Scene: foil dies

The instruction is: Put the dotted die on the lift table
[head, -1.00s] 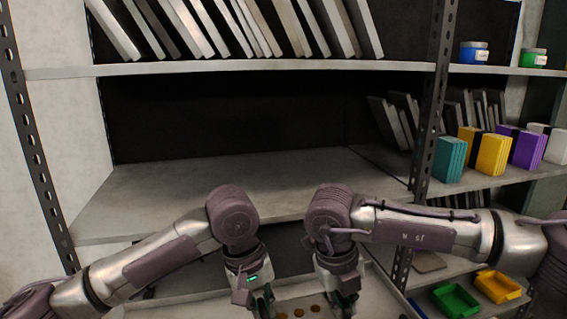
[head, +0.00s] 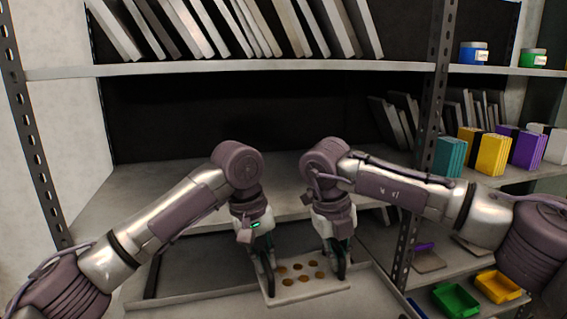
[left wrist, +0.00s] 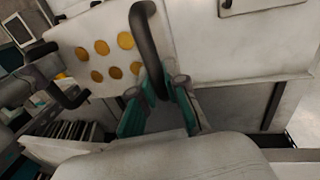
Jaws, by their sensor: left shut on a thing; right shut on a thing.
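The dotted die is a pale flat plate (head: 303,291) with two rows of gold dots. It is held between my two grippers at the bottom middle of the head view. In the left wrist view the die (left wrist: 85,72) shows with its dark bar handle (left wrist: 145,38). My left gripper (head: 268,288) is shut on the handle at the die's left side. Its teal fingers (left wrist: 160,84) close around that handle. My right gripper (head: 340,274) is shut at the die's right side; its exact hold is hard to see. I cannot identify the lift table for certain.
A light grey surface with raised edges (head: 215,304) lies around and below the die. Behind it, a wide shelf board (head: 150,190) is empty. Books stand above. A dark upright post (head: 425,140) and bins, green (head: 455,301) and yellow (head: 497,286), are at the right.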

